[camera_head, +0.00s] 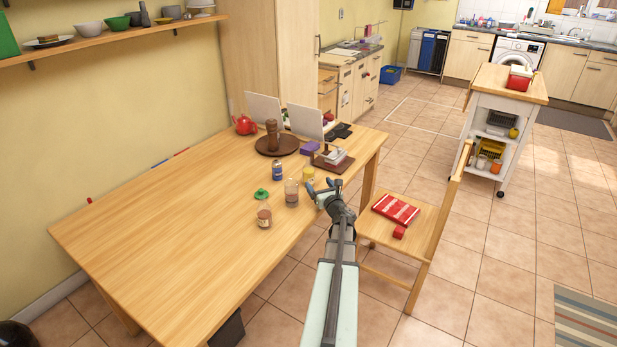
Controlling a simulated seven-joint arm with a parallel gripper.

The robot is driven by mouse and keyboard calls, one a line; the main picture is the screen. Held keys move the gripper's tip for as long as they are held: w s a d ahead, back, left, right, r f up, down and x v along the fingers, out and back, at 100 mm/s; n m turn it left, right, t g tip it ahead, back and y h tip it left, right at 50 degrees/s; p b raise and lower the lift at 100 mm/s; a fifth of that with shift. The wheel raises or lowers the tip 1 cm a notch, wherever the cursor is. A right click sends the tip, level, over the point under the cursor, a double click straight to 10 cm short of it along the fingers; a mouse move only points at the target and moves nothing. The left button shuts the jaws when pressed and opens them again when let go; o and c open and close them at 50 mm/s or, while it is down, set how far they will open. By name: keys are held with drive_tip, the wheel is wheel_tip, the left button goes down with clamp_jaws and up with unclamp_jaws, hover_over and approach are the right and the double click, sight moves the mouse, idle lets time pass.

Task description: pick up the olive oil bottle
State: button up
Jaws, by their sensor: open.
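A glass jar with a dark top (291,193) stands closer, just left of the fingers. I cannot tell for certain which of these is the olive oil bottle, as labels are too small to read. Both stand apart from my gripper.
A blue can (278,171), a yellow can (308,174) and a green object (262,194) stand near the bottles. A red teapot (245,125) and a round brown board (268,149) are farther back. The table's (170,250) near left is clear. A wooden chair (420,222) stands right.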

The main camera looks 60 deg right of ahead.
sight(311, 175)
drive_tip(key=x, duration=1)
drive_tip(key=shift+w+a, duration=0.15)
drive_tip(key=shift+w, duration=0.05)
drive_tip(key=shift+c, duration=0.2)
drive_tip(key=c, duration=1.2)
drive_tip(key=shift+r, duration=0.1)
